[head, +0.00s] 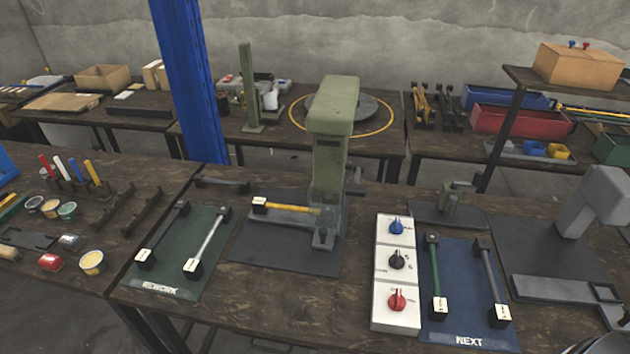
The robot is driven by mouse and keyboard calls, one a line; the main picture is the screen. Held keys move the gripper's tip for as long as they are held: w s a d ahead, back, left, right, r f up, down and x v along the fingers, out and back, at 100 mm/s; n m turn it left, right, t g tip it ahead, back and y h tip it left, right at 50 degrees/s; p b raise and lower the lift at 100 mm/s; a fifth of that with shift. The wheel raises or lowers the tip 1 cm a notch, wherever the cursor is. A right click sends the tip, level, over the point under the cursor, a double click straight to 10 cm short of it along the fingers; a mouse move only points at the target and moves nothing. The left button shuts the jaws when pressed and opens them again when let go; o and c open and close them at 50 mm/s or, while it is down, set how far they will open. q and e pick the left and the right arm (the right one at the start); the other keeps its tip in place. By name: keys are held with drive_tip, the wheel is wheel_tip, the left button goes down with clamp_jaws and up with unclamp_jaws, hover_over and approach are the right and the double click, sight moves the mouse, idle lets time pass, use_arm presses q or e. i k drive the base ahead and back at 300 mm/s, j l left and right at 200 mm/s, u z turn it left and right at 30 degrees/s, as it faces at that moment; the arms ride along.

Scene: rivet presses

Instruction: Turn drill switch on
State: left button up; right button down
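A white switch box (381,270) lies on the workbench right of centre. It carries three rotary knobs in a column: a blue knob (396,227) at the far end, a black knob (396,259) in the middle and a red knob (397,299) nearest me. Small labels beside the knobs are too small to read, so I cannot tell which knob is the drill switch or its setting. A green press (330,140) stands left of the box, with a yellow-handled part at its base.
A green REWORK mat (171,262) with two rods lies left. A blue NEXT mat (461,285) with two rods lies directly right of the box. A grey machine (598,205) stands at far right. A blue post (188,80) rises behind the bench.

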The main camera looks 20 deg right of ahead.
sight(396, 302)
drive_tip(key=z, duration=1.4)
